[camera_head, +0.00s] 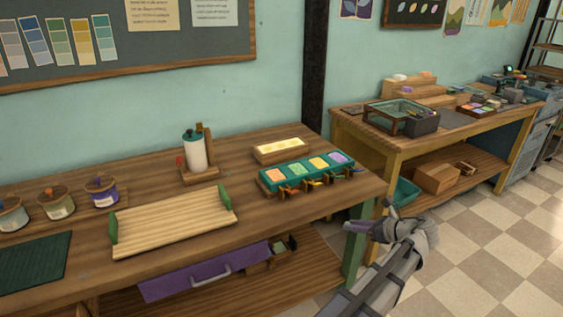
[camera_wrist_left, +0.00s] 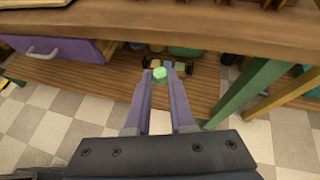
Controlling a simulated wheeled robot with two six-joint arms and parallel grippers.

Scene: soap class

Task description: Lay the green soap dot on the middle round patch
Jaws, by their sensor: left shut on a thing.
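The green soap dot (camera_wrist_left: 160,73) is between the fingertips of my left gripper (camera_wrist_left: 161,79) in the left wrist view. The gripper is shut on it. In the head view my left gripper (camera_head: 372,222) is low at the right, in front of the near bench's right end; the dot cannot be made out there. A small wooden block (camera_head: 281,151) on the bench has a pale yellow top with faint spots. I cannot tell whether these are the round patches. My right gripper is not in view.
A teal holder (camera_head: 306,173) with several coloured squares stands near the bench's right end. A slatted tray (camera_head: 175,220) with green ends lies left of it. A white bottle (camera_head: 195,152) stands behind. A purple drawer (camera_head: 205,272) is below the bench top, beside a green leg (camera_head: 356,245).

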